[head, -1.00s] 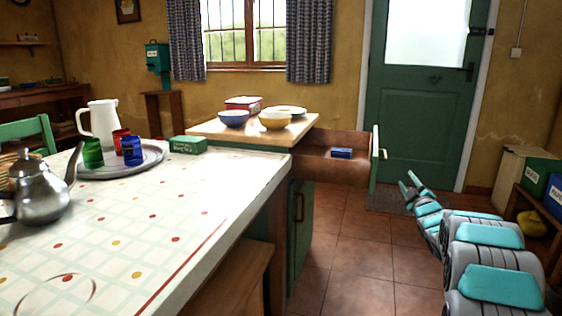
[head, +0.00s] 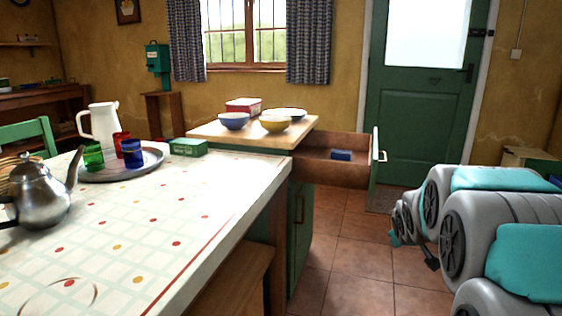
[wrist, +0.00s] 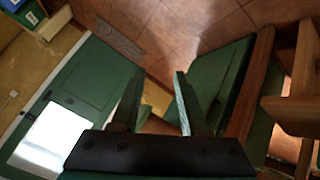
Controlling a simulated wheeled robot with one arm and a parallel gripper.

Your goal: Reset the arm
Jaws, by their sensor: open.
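My arm (head: 505,235) is folded at the right of the head view, low beside the open drawer. Nothing is held between the fingers. The wrist view is tilted, with floor tiles beyond the fingertips.
An open drawer (head: 335,173) juts from the green cabinet, with a small blue box (head: 341,155) inside. A patterned table (head: 130,240) fills the left. The green door (head: 425,110) stands behind. Tiled floor (head: 365,260) is clear between cabinet and arm.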

